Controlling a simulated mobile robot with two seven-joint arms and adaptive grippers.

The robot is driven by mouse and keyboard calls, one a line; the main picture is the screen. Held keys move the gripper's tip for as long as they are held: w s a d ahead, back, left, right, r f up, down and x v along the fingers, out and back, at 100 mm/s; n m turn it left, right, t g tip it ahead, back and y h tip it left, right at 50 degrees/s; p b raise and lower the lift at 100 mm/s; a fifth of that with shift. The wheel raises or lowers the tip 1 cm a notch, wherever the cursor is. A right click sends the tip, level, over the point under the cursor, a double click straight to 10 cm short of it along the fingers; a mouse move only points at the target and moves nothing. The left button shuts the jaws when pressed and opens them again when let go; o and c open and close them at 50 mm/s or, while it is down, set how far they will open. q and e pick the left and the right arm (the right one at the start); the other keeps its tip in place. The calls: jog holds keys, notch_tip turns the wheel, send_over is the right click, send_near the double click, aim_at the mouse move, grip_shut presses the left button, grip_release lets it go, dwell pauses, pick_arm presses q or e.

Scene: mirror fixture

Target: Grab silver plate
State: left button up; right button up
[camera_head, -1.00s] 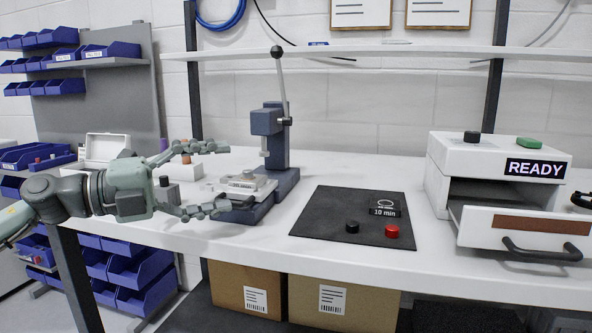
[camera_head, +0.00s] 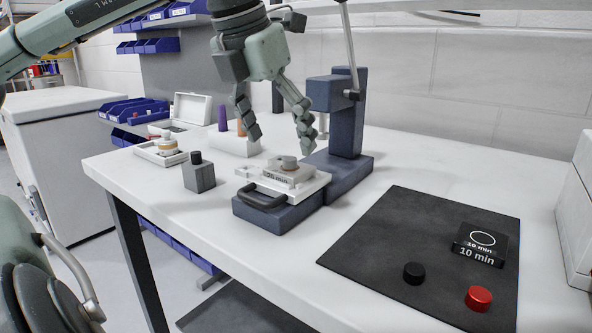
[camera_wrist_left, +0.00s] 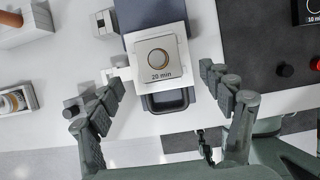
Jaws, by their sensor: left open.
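A square pale silver plate (camera_head: 306,172) marked "20 min", with a round disc on it, rests on the blue press (camera_head: 345,140)'s base. In the left wrist view the plate (camera_wrist_left: 183,60) lies between and beyond the fingertips, with a dark handle loop on its near side. My left gripper (camera_head: 280,140) points down above the plate, open and empty, its fingers apart from it. It also shows open in the left wrist view (camera_wrist_left: 163,80).
A grey block with a dark knob (camera_head: 200,174) stands left of the press. A small tray (camera_head: 160,153) lies behind it. The black mat (camera_head: 380,245) on the right holds a black knob, a red knob and a "10 min" block. The press lever rises near my left gripper.

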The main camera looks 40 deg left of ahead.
aim_at(286, 160)
pick_arm(q)
jog(key=x, duration=0.5)
jog(key=c, duration=1.4)
